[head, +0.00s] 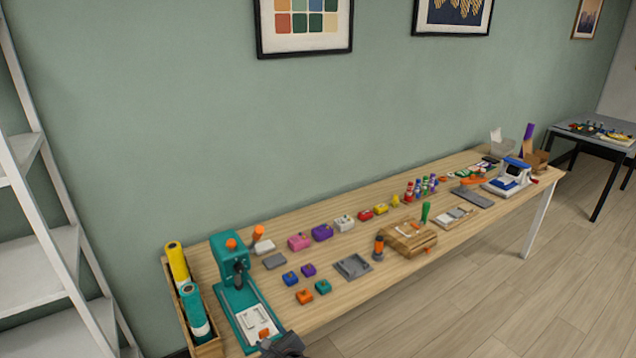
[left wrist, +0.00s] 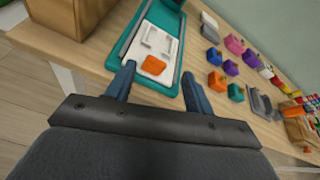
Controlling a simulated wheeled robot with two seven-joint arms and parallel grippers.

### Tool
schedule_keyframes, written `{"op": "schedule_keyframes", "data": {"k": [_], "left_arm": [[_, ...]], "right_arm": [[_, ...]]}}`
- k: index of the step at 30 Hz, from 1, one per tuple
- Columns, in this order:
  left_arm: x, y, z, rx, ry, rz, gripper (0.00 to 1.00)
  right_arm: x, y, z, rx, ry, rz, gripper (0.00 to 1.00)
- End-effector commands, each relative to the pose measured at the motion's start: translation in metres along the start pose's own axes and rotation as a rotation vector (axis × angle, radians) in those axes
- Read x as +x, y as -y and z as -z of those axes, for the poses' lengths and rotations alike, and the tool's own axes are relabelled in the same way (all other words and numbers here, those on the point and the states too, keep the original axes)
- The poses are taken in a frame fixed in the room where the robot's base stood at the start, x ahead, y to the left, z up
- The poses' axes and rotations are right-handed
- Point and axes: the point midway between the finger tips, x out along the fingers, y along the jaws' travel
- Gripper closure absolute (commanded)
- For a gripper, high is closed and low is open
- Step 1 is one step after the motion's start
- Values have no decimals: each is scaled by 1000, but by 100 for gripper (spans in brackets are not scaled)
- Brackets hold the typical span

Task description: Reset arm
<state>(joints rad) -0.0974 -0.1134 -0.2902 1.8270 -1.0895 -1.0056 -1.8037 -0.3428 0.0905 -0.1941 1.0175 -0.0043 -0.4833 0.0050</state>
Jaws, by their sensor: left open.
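My left gripper (left wrist: 158,84) is open in the left wrist view, its two blue-grey fingers spread at the front end of the teal press (left wrist: 120,52). An orange block (left wrist: 154,65) lies on the white plate (left wrist: 146,45) of the press, beyond the fingertips, with nothing seen gripped. In the head view, a dark part of my left gripper (head: 283,345) shows at the bottom edge beside the teal press (head: 230,255). The orange block (head: 265,334) shows on the plate there too. My right gripper is not in view.
A wooden tray (head: 208,347) with yellow and teal rolls stands left of the press. Small coloured blocks (head: 304,296), a grey plate (head: 352,266) and a wooden box (head: 408,240) stand along the wooden table. A white shelf (head: 40,250) stands at the left.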

Motion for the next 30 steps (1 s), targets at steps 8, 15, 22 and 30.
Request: {"op": "schedule_keyframes", "data": {"k": [8, 15, 22, 30], "left_arm": [[2, 11, 28, -562, -120, 33, 47], [7, 15, 81, -1050, -300, -29, 47], [14, 1, 144, -1471, -463, -191, 47], [13, -79, 269, -1939, -594, -608, 47]], "right_arm": [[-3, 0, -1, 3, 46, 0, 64], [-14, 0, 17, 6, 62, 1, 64], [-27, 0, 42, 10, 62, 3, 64], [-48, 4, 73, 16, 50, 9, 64]]}}
